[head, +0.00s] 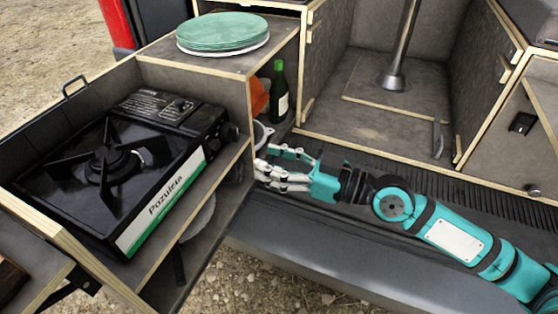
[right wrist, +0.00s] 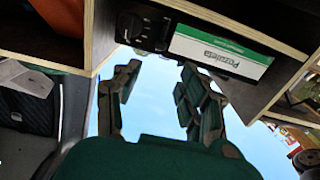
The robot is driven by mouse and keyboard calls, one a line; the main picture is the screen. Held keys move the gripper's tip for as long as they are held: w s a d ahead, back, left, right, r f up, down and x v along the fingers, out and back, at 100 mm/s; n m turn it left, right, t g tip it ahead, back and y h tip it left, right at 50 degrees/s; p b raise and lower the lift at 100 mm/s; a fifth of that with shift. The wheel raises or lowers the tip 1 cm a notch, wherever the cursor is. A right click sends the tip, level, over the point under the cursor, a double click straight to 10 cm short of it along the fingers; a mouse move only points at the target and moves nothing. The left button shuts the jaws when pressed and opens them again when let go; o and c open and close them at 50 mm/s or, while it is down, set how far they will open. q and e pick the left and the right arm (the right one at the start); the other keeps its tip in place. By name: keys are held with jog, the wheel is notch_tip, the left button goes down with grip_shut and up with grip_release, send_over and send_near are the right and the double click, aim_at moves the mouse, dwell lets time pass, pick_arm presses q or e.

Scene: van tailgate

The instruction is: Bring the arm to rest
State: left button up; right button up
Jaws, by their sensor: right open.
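My right arm comes in from the right in the head view, in teal and black. My right gripper (head: 270,171) is open beside the inner side of the wooden cabinet, right of the stove shelf. In the right wrist view the open fingers (right wrist: 160,85) have only pale blue sky between them, and nothing is held. A ring-shaped grey item (head: 263,131) shows just behind the fingers in the head view; I cannot tell whether they touch. My left gripper is not in view.
A black camping stove (head: 110,160) sits on the pull-out shelf at left. Green plates (head: 222,32) are stacked on the cabinet top. A dark green bottle (head: 279,90) and an orange item (head: 259,96) stand in the compartment. A metal post (head: 400,50) rises from the van floor.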

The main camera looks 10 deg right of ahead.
jog(key=shift+s+d, duration=0.25)
jog(key=shift+d, duration=0.2)
